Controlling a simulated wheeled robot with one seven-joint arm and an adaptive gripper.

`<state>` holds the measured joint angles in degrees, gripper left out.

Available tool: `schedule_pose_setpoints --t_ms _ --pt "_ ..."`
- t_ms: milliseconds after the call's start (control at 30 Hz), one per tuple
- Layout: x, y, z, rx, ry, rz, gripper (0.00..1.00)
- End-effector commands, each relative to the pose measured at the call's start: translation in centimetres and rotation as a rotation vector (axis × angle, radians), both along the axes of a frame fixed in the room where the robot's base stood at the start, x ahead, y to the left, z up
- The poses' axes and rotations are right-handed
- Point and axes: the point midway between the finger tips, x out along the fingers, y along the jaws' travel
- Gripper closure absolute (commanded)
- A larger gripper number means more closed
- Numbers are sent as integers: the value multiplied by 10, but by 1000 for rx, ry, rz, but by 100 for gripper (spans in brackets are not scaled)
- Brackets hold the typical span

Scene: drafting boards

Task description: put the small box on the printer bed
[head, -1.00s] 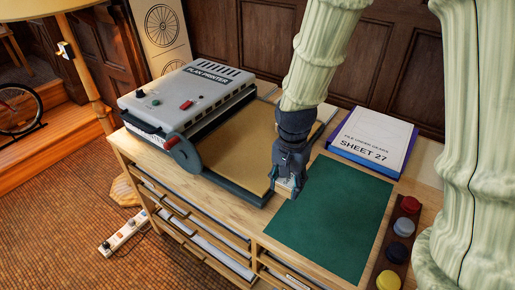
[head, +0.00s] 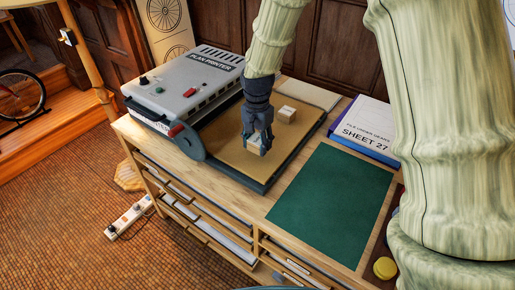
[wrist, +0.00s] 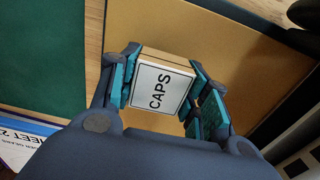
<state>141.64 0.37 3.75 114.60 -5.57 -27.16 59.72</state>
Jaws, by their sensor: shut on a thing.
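A small white-and-tan box labelled CAPS (wrist: 158,92) is between the fingers of my gripper (wrist: 165,90) in the wrist view. My gripper is shut on its sides. In the head view my gripper (head: 259,149) points down over the tan printer bed (head: 222,140), near its front half. The fingers hide most of the held box there, and I cannot tell whether it touches the bed. The bed also shows in the wrist view (wrist: 235,60), beneath the box. The grey plan printer (head: 190,85) stands at the bed's left.
Another small pale box (head: 287,114) sits on the bed just right of my gripper. A green mat (head: 330,205) lies right of the bed. A SHEET 27 box (head: 365,125) is at the back right. A yellow knob (head: 385,267) is at the front right.

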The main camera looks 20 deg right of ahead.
Motion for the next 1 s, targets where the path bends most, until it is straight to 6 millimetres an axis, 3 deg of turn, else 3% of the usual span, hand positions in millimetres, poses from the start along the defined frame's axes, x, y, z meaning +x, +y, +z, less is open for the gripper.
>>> schedule_pose_setpoints --t_ms 333,767,800,900,1000 --pt "-1 0 -31 0 1 0 79" --pt "0 0 -37 1 -1 0 79" --pt "0 0 -36 1 -1 0 49" --pt "0 0 -36 1 -1 0 33" --pt "0 0 -36 1 -1 0 33"
